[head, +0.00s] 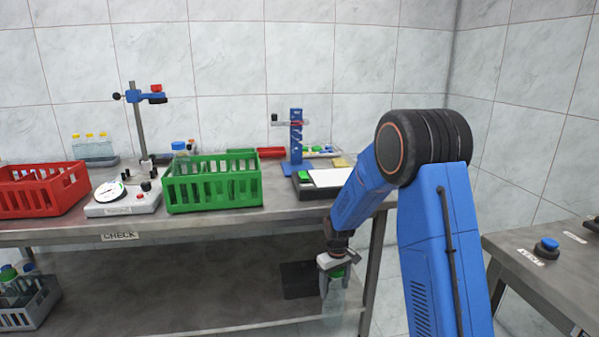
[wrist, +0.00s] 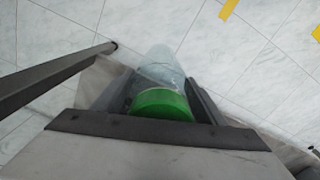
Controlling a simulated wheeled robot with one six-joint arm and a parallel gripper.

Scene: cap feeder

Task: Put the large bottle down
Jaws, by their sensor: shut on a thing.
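The large bottle is clear with a green cap. In the head view the bottle (head: 334,299) hangs upright below my gripper (head: 336,275), in front of the bench's right part and below the top's level. In the wrist view the bottle (wrist: 160,68) shows past its green cap (wrist: 161,104). My gripper (wrist: 163,103) is shut on the bottle at its cap end, one finger on each side. Pale floor tiles show beyond the bottle in the wrist view. The bottle's lower end is hard to make out in the head view.
The metal bench (head: 290,211) carries a red crate (head: 40,192), a green crate (head: 212,185), a check device (head: 122,200) and a blue stand (head: 296,140). A grey crate (head: 32,310) with bottles is on the lower shelf (head: 190,290). A side table (head: 540,270) stands right. A bench leg (head: 373,260) is close to my gripper.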

